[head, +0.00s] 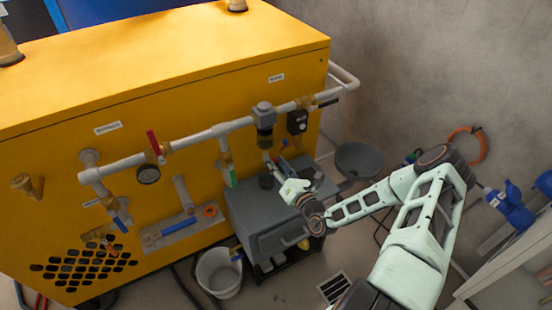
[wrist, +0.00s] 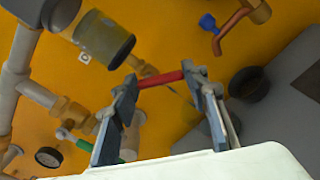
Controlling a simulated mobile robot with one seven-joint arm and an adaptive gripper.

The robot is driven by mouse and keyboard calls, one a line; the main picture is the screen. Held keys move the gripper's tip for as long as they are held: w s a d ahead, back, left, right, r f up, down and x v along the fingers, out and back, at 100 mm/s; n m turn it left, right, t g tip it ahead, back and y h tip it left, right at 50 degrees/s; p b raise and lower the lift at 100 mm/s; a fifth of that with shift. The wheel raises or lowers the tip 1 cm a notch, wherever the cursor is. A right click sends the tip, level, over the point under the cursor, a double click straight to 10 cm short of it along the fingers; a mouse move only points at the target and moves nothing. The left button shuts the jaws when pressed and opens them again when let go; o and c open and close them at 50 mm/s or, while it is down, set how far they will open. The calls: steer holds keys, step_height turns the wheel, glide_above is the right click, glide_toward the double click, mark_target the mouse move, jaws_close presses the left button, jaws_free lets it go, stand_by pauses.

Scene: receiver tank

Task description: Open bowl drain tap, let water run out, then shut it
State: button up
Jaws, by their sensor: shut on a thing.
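The filter unit (head: 263,112) hangs in the white pipe run on the yellow cabinet, with a clear bowl (head: 265,138) under it. In the wrist view the bowl (wrist: 103,40) shows at the upper left, tinted amber. A small brass drain tap (wrist: 143,69) sits below it, with a red lever (wrist: 162,78). My gripper (wrist: 163,88) is shut on the red lever, one finger at each end of it. In the head view my gripper (head: 273,166) is just under the bowl. A faint pale streak below the lever may be water; I cannot tell.
A dark cup (wrist: 248,84) stands on the grey box (head: 250,213), right of my fingers in the wrist view. A copper pipe with a blue tap (wrist: 208,22) is close by. A white bucket (head: 218,272) stands on the floor.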

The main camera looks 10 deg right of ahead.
steer(key=shift+a+f+m+p, duration=0.1)
steer(key=shift+m+p, duration=0.2)
steer(key=shift+m, duration=0.85)
steer(key=shift+a+f+m+p, duration=0.1)
steer(key=shift+m+p, duration=0.15)
steer(key=shift+m, duration=0.9)
steer(key=o, duration=1.2)
steer(key=shift+c, duration=0.2)
